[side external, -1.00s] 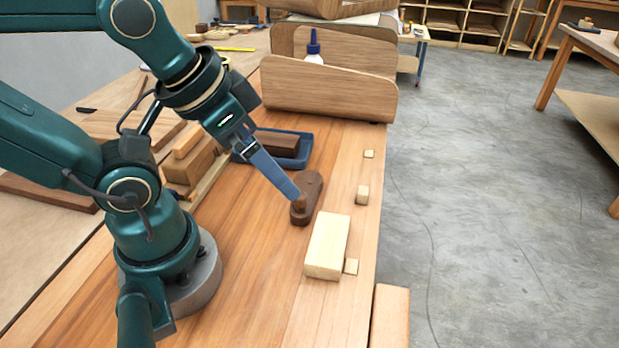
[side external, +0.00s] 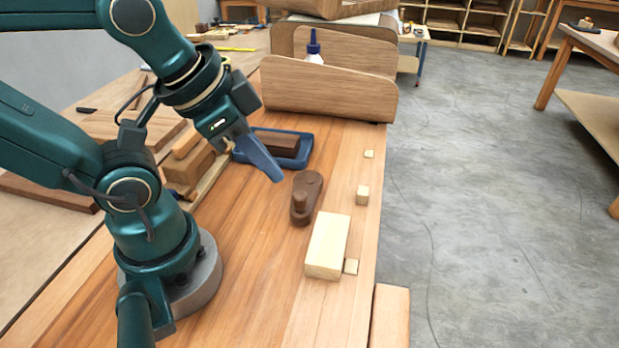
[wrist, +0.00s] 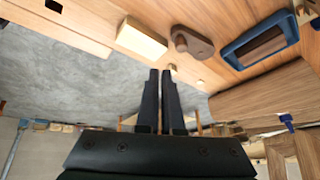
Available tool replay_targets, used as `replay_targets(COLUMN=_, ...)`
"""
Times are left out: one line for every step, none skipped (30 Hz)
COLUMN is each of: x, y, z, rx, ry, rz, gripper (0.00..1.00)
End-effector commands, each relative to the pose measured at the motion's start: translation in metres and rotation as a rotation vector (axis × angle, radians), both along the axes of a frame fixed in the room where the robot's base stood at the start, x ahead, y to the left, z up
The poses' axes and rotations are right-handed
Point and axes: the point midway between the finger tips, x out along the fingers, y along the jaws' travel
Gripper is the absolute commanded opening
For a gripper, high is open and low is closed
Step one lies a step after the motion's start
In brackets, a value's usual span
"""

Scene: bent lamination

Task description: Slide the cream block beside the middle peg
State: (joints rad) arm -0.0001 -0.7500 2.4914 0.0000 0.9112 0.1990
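The cream block (side external: 327,246) lies flat near the right edge of the bench, with the nearest small peg (side external: 351,266) close against its lower right side; I cannot tell if they touch. The middle peg (side external: 362,195) stands farther back and to the right of the block. My gripper (side external: 278,181) is in the air, back and left of the block, holding nothing. In the wrist view its fingertips (wrist: 161,72) are slightly apart, with the cream block (wrist: 140,40) beyond them.
A dark brown piece with a knob (side external: 306,193) lies between my gripper and the block. A blue tray (side external: 306,150) with a dark block sits behind. A third peg (side external: 369,153) is farther back. Bent wood panels (side external: 330,90) stand at the far end.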

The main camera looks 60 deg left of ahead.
Motion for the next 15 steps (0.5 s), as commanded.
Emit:
replay_targets(x=0.002, y=0.0, z=0.003, rx=0.047, ry=-0.003, rz=-0.088, gripper=0.0)
replay_targets(x=0.003, y=-0.001, z=0.004, rx=0.079, ry=0.003, rz=-0.155, gripper=0.0)
replay_targets(x=0.005, y=-0.003, z=0.006, rx=0.126, ry=0.013, rz=-0.255, gripper=0.0)
replay_targets(x=0.006, y=-0.005, z=0.007, rx=0.16, ry=0.023, rz=-0.337, gripper=0.0)
replay_targets(x=0.008, y=-0.007, z=0.007, rx=0.194, ry=0.033, rz=-0.422, gripper=0.0)
replay_targets(x=0.009, y=-0.011, z=0.007, rx=0.236, ry=0.049, rz=-0.538, gripper=0.0)
replay_targets(x=0.01, y=-0.014, z=0.007, rx=0.269, ry=0.061, rz=-0.629, gripper=0.0)
replay_targets(x=0.012, y=-0.018, z=0.007, rx=0.299, ry=0.072, rz=-0.72, gripper=0.0)
replay_targets(x=0.014, y=-0.023, z=0.006, rx=0.339, ry=0.087, rz=-0.847, gripper=0.0)
replay_targets(x=0.015, y=-0.028, z=0.005, rx=0.366, ry=0.1, rz=-0.946, gripper=0.0)
replay_targets(x=0.016, y=-0.033, z=0.004, rx=0.394, ry=0.11, rz=-1.044, gripper=0.0)
replay_targets(x=0.017, y=-0.04, z=0.002, rx=0.428, ry=0.124, rz=-1.181, gripper=0.0)
replay_targets(x=0.018, y=-0.046, z=0.0, rx=0.452, ry=0.136, rz=-1.286, gripper=0.0)
replay_targets(x=0.018, y=-0.052, z=-0.003, rx=0.475, ry=0.148, rz=-1.396, gripper=0.0)
replay_targets(x=0.019, y=-0.062, z=-0.007, rx=0.501, ry=0.162, rz=-1.539, gripper=0.0)
